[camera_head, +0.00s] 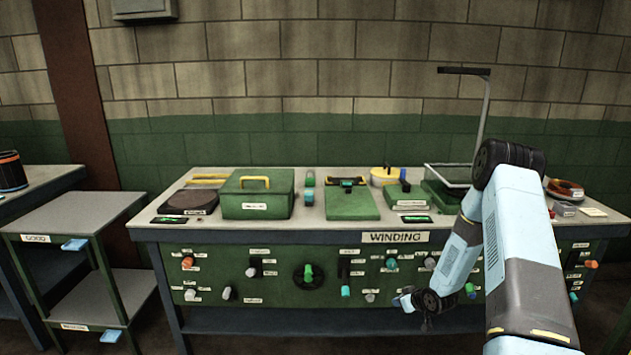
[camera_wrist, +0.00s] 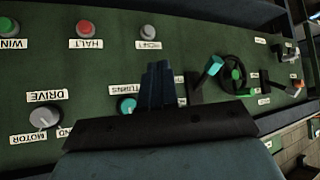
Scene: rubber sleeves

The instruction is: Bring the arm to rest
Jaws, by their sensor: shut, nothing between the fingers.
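My arm is raised at the right of the head view, with its forearm sloping down and left in front of the winding bench. My gripper (camera_head: 425,324) is small and dark there, low in front of the bench's green control panel (camera_head: 215,272). In the wrist view my gripper (camera_wrist: 158,68) shows its two dark fingers together, with nothing between them. They point at the panel, close to a teal knob (camera_wrist: 126,104). I cannot tell whether the fingertips touch the panel.
The wrist view shows a red HALT button (camera_wrist: 83,28), a grey DRIVE knob (camera_wrist: 42,117) and a teal lever (camera_wrist: 212,68). On the bench top stand a green box (camera_head: 258,208) and a lamp stand (camera_head: 483,110). A grey two-tier side table (camera_head: 85,212) stands at left.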

